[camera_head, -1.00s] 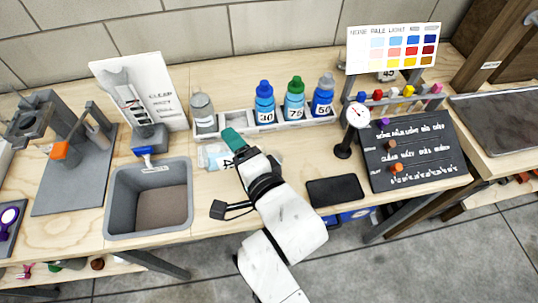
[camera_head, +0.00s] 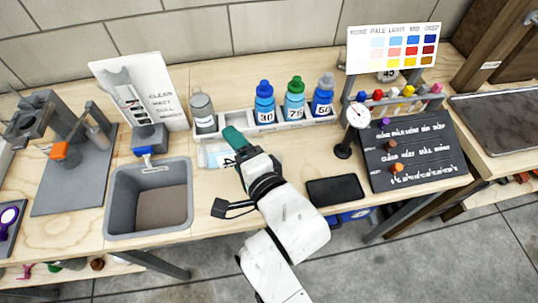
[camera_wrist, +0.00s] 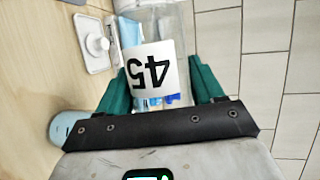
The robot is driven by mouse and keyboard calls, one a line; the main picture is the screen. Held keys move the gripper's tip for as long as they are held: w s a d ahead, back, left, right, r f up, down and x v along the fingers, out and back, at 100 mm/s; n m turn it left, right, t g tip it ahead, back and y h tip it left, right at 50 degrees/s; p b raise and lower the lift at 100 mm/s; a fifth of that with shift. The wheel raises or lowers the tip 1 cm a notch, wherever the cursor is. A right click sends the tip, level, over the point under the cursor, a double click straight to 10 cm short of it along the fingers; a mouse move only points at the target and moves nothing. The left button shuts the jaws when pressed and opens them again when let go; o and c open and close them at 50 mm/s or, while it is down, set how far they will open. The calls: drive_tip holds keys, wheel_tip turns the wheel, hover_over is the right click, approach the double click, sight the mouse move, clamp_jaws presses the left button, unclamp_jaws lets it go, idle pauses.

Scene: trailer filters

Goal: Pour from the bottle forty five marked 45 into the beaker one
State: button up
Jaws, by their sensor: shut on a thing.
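My gripper (camera_head: 230,138) is over the bench in front of the bottle rack. In the wrist view its green fingers (camera_wrist: 158,66) are shut on a clear bottle (camera_wrist: 152,22) with a white label reading 45, upside down in that view. In the head view the bottle (camera_head: 217,155) is partly hidden by the gripper, and only part of its label shows. Its exact tilt is hard to tell. I cannot pick out beaker one for certain in either view.
A white rack (camera_head: 282,124) behind holds a grey bottle (camera_head: 203,112) and bottles marked 30 (camera_head: 264,102), 75 (camera_head: 295,98) and 50 (camera_head: 323,95). A grey sink (camera_head: 113,215) lies left. A dial gauge (camera_head: 357,116) and black panel (camera_head: 405,154) stand right.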

drive_tip(key=shift+d+r+m+y, duration=0.15)
drive_tip(key=shift+r+m+y, duration=0.2)
drive_tip(key=shift+m, duration=0.25)
idle(1.4)
